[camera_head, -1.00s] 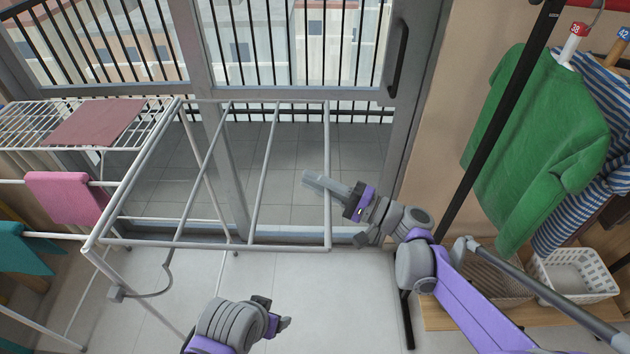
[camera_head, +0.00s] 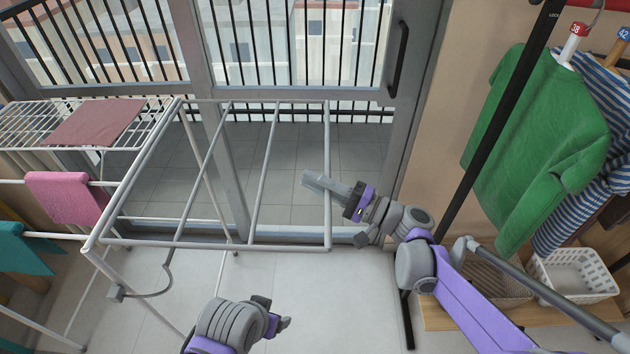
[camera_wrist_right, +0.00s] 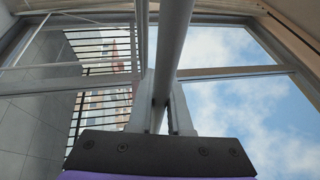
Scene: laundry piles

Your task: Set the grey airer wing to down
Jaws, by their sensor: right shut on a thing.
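The grey airer wing (camera_head: 262,172) is a frame of bars in the head view, raised about level out to the right of the airer. My right gripper (camera_head: 318,183) is at the wing's outer right bar. In the right wrist view the bar (camera_wrist_right: 174,50) runs between the fingers of the right gripper (camera_wrist_right: 162,115), which is shut on it. My left gripper (camera_head: 282,314) is low in front of the wing, apart from it. Its fingers are too small and turned away to tell whether they are open.
The airer's other side (camera_head: 40,125) holds a dusky red cloth (camera_head: 95,122), a pink cloth (camera_head: 65,197) and a teal cloth (camera_head: 22,252). A clothes rail with a green sweater (camera_head: 540,135) and a white basket (camera_head: 575,277) stand at right. Floor (camera_head: 310,290) under the wing is clear.

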